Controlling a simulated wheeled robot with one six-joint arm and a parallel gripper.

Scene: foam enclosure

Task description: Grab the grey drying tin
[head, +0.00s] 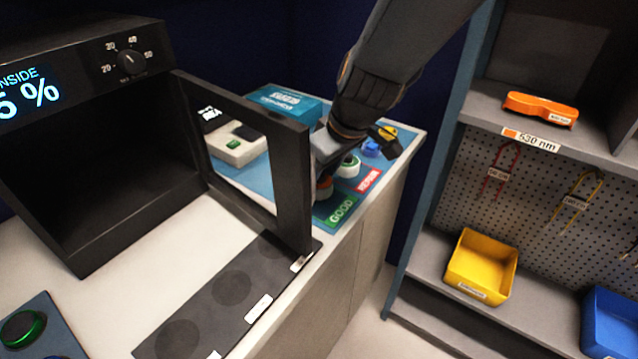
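I cannot make out a grey drying tin in the head view. My gripper (330,145) reaches down from the top over the blue mat, behind the frame of the open oven door (290,170). The door frame and my wrist cover most of it, so its fingers and anything between them cannot be seen clearly. The black drying oven (90,150) stands at the left with its door swung open; its inside is dark and no tin shows there. A dark pad (215,305) with several round recesses lies on the counter, and the recesses in view look empty.
The blue mat (325,212) carries a white device (235,148), a teal box (285,103), several small coloured items, and GOOD and REPRINT-like labels. Shelving at the right holds an orange case (540,108), a yellow bin (481,266) and a blue bin (610,325).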

